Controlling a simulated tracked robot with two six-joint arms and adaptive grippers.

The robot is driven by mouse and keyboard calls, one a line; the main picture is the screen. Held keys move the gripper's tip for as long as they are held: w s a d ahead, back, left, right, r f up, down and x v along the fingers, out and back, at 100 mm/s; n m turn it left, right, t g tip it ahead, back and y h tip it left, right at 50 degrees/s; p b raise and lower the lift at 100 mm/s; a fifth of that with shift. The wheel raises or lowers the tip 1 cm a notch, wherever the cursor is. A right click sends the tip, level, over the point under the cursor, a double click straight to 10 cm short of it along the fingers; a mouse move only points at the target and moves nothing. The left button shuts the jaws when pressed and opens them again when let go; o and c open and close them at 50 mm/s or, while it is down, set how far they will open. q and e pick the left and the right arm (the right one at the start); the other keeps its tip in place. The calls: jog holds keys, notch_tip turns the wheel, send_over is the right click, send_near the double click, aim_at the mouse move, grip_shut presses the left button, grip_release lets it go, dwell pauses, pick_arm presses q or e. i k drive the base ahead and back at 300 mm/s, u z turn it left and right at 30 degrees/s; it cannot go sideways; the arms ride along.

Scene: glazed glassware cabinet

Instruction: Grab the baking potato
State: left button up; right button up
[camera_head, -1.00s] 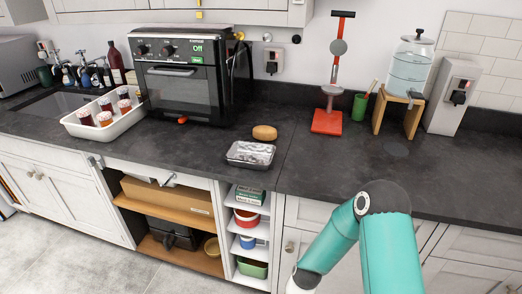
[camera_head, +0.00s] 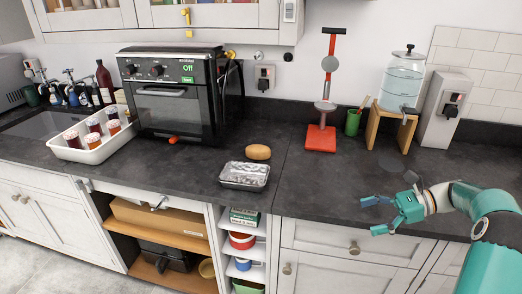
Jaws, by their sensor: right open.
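The baking potato (camera_head: 258,152), a tan-brown oval, lies on the dark worktop just behind a foil tray (camera_head: 244,175). My right gripper (camera_head: 372,215) is open and empty at the right, near the worktop's front edge. Its teal fingers point left, and it is well to the right of the potato and nearer the front. My left gripper is not in this view.
A black oven (camera_head: 172,98) stands left of the potato, with a white tray of jars (camera_head: 92,150) beside it. A red stand (camera_head: 321,138), a green cup (camera_head: 352,122) and a water dispenser (camera_head: 401,80) stand at the back right. The worktop between gripper and potato is clear.

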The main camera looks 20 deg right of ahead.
aim_at(254, 152)
jog(key=i, duration=1.35)
jog(key=u, duration=0.05)
